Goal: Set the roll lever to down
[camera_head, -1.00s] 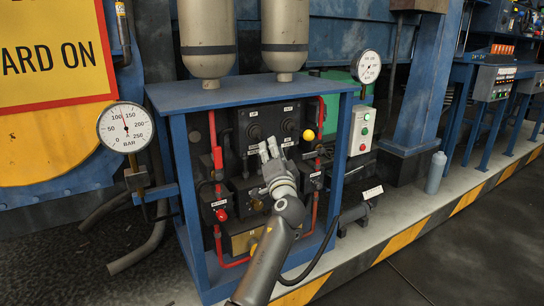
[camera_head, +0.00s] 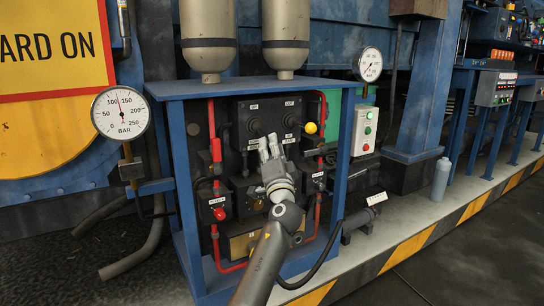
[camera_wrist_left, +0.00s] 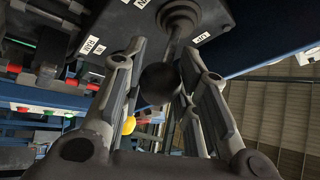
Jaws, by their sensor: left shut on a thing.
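My left gripper (camera_head: 269,148) is at the upper middle of the dark control panel (camera_head: 239,167) in the head view. It is shut on a lever with a round black knob (camera_wrist_left: 158,84). In the left wrist view the knob sits between the fingers, and the lever's shaft runs up to a ribbed boot (camera_wrist_left: 181,15) on the panel. A small label (camera_wrist_left: 200,38) beside the boot seems to read UP. The fingers hide this lever in the head view. I cannot read a roll label. My right gripper is not in view.
A blue frame (camera_head: 180,180) surrounds the panel. A yellow ball knob (camera_head: 310,127) stands just right of the gripper. A red knob (camera_head: 219,213) is at lower left, and red pipes (camera_head: 214,150) run along the sides. Round gauges (camera_head: 121,113) flank the frame.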

